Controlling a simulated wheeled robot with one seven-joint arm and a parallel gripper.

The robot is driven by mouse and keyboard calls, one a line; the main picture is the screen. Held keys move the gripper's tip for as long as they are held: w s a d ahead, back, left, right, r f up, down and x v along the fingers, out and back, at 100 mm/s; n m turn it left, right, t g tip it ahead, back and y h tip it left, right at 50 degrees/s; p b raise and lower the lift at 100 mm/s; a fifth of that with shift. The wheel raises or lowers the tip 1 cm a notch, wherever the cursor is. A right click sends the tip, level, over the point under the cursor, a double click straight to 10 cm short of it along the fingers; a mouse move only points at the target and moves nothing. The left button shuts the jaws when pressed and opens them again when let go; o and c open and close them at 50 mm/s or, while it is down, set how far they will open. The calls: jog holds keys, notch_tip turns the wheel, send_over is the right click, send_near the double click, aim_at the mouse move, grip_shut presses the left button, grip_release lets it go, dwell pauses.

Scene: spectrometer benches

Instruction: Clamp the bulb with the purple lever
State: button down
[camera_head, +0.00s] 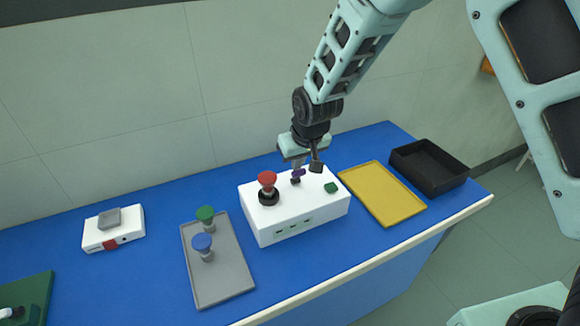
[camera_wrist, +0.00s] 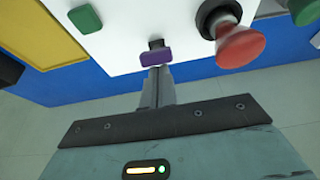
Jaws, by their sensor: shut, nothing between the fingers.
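A white box (camera_head: 290,213) stands on the blue bench. A bulb with a red top (camera_head: 268,179) sits upright in a black round socket (camera_head: 269,197) on the box; the red bulb also shows in the wrist view (camera_wrist: 240,47). To the right of it is the small purple lever (camera_head: 298,173), which shows in the wrist view (camera_wrist: 156,57) right in front of my fingertips. My gripper (camera_head: 300,164) is shut and empty, at the back of the box beside the lever. In the wrist view its fingers (camera_wrist: 155,78) are close to the lever; contact cannot be told.
A green button (camera_head: 331,188) is on the box's top. A grey tray (camera_head: 226,282) with green-topped (camera_head: 206,214) and blue-topped (camera_head: 201,243) bulbs lies left. A yellow tray (camera_head: 382,195) and black bin (camera_head: 430,168) are right. A small white device (camera_head: 113,231) lies far left.

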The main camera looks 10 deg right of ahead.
jog(key=shift+w, duration=0.2)
jog(key=shift+r+p, duration=0.6)
jog(key=shift+r, duration=0.25)
